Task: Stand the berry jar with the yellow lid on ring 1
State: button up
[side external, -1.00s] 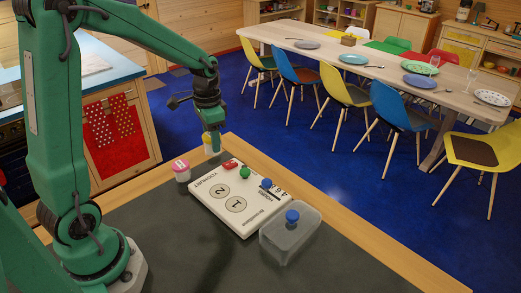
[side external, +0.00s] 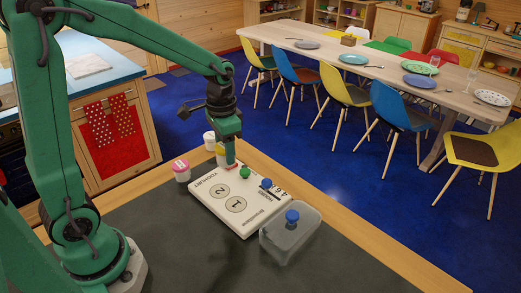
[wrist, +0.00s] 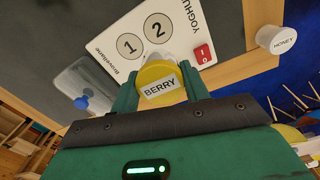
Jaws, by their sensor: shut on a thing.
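The berry jar (wrist: 160,84), with a yellow lid labelled BERRY, is between my gripper's fingers in the wrist view. My gripper (side external: 228,163) is shut on it, over the back left end of the white board in the side view. There the jar (side external: 220,152) is partly hidden by the fingers. Ring 1 (side external: 236,204) and ring 2 (side external: 219,190) are printed circles on the white board (side external: 250,228). Both are bare; ring 1 (wrist: 129,45) also shows in the wrist view, up and left of the jar. I cannot tell how high the jar hangs.
The dark table in front is clear.

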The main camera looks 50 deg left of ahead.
jog(key=s+d+r, duration=0.2)
jog(key=s+d, duration=0.7)
jog(key=d, duration=0.6)
jog(key=shift+s, duration=0.15)
send_over(236, 204)
notch_tip(236, 204, down, 7)
jog(key=shift+r, duration=0.1)
jog(key=shift+f, duration=2.1)
jog(key=shift+f, duration=0.1)
